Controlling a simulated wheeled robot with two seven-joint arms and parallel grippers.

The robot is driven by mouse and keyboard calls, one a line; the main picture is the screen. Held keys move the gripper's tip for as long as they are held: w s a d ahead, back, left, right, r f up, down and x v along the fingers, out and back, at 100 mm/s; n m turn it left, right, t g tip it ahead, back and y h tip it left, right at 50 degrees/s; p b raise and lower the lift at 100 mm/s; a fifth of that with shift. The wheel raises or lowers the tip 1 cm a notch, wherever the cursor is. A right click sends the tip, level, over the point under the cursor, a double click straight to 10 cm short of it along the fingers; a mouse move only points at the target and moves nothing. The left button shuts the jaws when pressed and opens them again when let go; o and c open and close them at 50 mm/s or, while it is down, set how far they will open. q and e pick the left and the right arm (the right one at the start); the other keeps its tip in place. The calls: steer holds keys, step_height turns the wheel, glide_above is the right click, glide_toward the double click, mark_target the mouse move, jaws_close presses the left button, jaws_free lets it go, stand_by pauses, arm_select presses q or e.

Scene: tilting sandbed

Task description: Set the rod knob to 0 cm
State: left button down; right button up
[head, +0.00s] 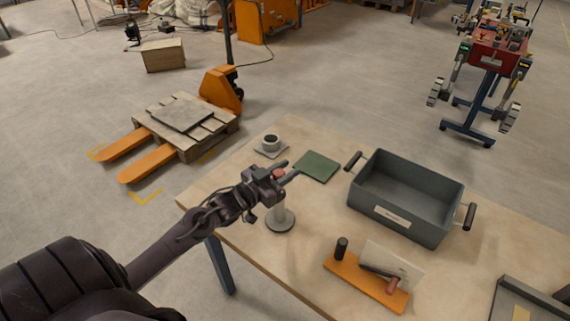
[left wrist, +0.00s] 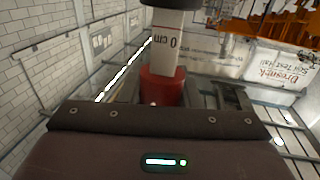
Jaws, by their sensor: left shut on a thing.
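A pale rod stand (head: 281,213) with a round grey base stands upright near the table's left edge. Its red knob (head: 278,173) sits at the top, between the fingers of my left gripper (head: 286,172), which is shut on it. In the left wrist view the red knob (left wrist: 162,88) is close ahead, with the pale rod (left wrist: 168,45) beyond it. My right gripper is out of view.
A grey bin (head: 408,218) with black handles stands to the right on the table (head: 318,246). A green pad (head: 317,166) and a cup (head: 270,143) lie behind the stand. An orange board (head: 364,287) with a black peg is in front.

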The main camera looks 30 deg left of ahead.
arm_select(q)
steer(key=shift+s+d+f, duration=0.1)
steer(key=shift+s+f, duration=0.05)
steer(key=shift+f, duration=0.75)
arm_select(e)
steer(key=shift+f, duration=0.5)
arm_select(q)
steer(key=shift+f, duration=0.15)
steer(key=c, duration=1.3)
jaws_free()
steer(key=shift+c, duration=0.2)
steer(key=shift+o, duration=1.4)
